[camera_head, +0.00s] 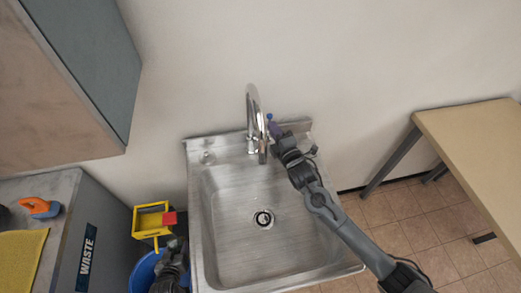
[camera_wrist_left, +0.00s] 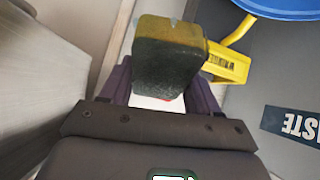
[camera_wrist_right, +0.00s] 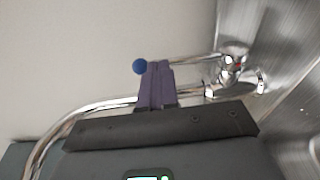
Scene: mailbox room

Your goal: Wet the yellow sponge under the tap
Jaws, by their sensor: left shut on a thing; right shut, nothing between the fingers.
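The yellow sponge (camera_wrist_left: 170,60) has a dark scouring side and sits between the fingers of my left gripper (camera_wrist_left: 163,100) in the left wrist view. In the head view my left gripper (camera_head: 174,248) is low beside the sink's left edge, and I cannot make out the sponge there. The chrome tap (camera_head: 252,105) rises at the back of the sink (camera_head: 235,205). My right gripper (camera_head: 276,130) is shut and empty close beside the tap. In the right wrist view its fingers (camera_wrist_right: 156,82) overlap the tap's lever, which has a blue knob (camera_wrist_right: 140,66); contact is unclear.
A yellow wringer (camera_head: 150,222) with a red part and a blue bucket (camera_head: 143,272) stand left of the sink. A grey waste cabinet (camera_head: 85,235) holds a yellow cloth (camera_head: 20,262) and an orange-blue item (camera_head: 40,207). A wooden table (camera_head: 480,135) is at right. The basin is empty.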

